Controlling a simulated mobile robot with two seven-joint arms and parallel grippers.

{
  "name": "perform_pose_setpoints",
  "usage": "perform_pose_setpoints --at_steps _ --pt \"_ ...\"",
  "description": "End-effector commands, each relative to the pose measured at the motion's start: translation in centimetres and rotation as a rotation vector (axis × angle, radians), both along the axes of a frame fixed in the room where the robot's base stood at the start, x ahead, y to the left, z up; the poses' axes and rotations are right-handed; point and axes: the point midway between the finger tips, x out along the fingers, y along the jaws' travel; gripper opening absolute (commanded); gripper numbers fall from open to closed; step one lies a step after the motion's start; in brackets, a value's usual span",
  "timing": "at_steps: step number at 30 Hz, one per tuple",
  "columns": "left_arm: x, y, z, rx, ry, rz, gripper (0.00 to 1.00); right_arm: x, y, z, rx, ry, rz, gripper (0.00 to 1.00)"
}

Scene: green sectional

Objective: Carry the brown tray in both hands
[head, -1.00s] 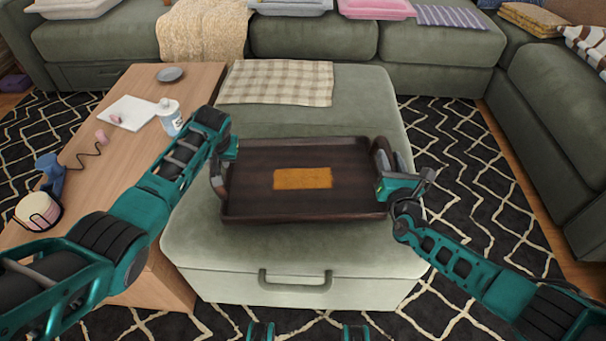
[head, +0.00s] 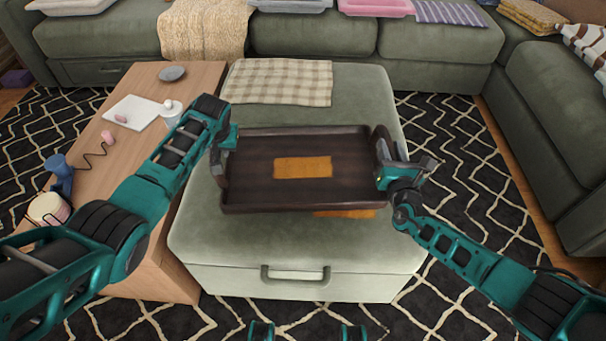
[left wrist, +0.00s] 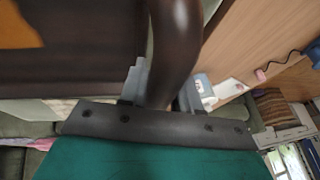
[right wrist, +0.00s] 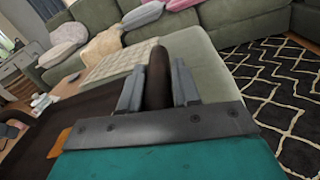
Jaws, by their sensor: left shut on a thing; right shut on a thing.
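The dark brown tray (head: 265,190) is held above the green ottoman (head: 215,245), roughly level, with an orange patch (head: 303,167) in its middle. My left gripper (head: 222,150) is shut on the tray's left handle, which also shows between the fingers in the left wrist view (left wrist: 172,50). My right gripper (head: 384,170) is shut on the tray's right handle, seen between the fingers in the right wrist view (right wrist: 157,85). Another orange patch (head: 345,213) shows on the ottoman below the tray's front edge, partly hidden by the tray.
A checked cloth (head: 278,82) lies on the ottoman's far end. A wooden table (head: 95,175) at left holds a white bottle (head: 171,112), a grey dish (head: 171,73) and other small items. A green sectional (head: 310,45) runs behind and right. Patterned rug (head: 470,170) lies between.

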Motion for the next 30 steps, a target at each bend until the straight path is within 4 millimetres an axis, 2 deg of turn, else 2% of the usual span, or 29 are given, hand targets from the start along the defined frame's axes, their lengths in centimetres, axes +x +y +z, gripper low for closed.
perform_pose_setpoints --at_steps 19,30 --pt "-0.1 -0.4 0.3 -0.007 -0.003 -0.004 0.0 -0.1 0.4 0.5 0.008 -0.005 0.003 0.0" --pt "-1.2 -0.5 1.9 -0.009 -0.004 -0.005 0.0 -1.2 0.4 2.0 0.01 -0.004 0.003 0.0"
